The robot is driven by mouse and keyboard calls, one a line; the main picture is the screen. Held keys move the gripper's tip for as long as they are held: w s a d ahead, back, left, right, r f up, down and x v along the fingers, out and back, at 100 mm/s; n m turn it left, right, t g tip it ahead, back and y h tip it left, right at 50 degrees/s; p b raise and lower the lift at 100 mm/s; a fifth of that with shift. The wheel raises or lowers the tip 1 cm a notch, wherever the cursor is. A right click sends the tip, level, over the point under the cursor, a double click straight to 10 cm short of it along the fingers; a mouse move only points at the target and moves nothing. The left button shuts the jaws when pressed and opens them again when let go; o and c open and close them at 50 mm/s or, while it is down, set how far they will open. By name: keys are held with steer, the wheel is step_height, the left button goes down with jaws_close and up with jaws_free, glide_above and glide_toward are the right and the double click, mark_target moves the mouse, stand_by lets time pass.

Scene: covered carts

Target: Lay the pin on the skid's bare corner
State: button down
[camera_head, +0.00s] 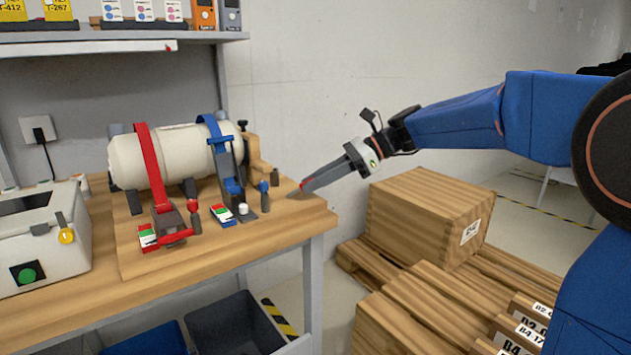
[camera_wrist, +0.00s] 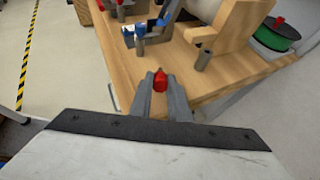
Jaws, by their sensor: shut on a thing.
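The pin shows as a small red piece (camera_wrist: 159,81) between my fingertips in the wrist view; its lower part is hidden. In the head view only a red spot (camera_head: 302,185) shows at the jaw tips. My gripper (camera_head: 306,184) is shut on it, reaching down from the right over the near right corner of the wooden skid (camera_head: 290,208). I cannot tell whether the pin touches the wood. The skid lies on the bench and carries a white tank (camera_head: 140,160) with red and blue straps. That corner shows bare wood. The fingers also show in the wrist view (camera_wrist: 160,92).
A grey post (camera_head: 264,198) and blue strap gear (camera_head: 232,188) stand left of my gripper. A control box (camera_head: 40,240) sits at the bench's left. A wooden crate (camera_head: 415,215) stands on pallets below right. A green spool (camera_wrist: 275,36) shows in the wrist view.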

steer(key=shift+f, duration=0.35)
steer(key=c, duration=1.6)
jaws_free()
steer(key=shift+d, duration=0.1)
steer(key=v, duration=1.7)
steer(key=shift+d, duration=0.1)
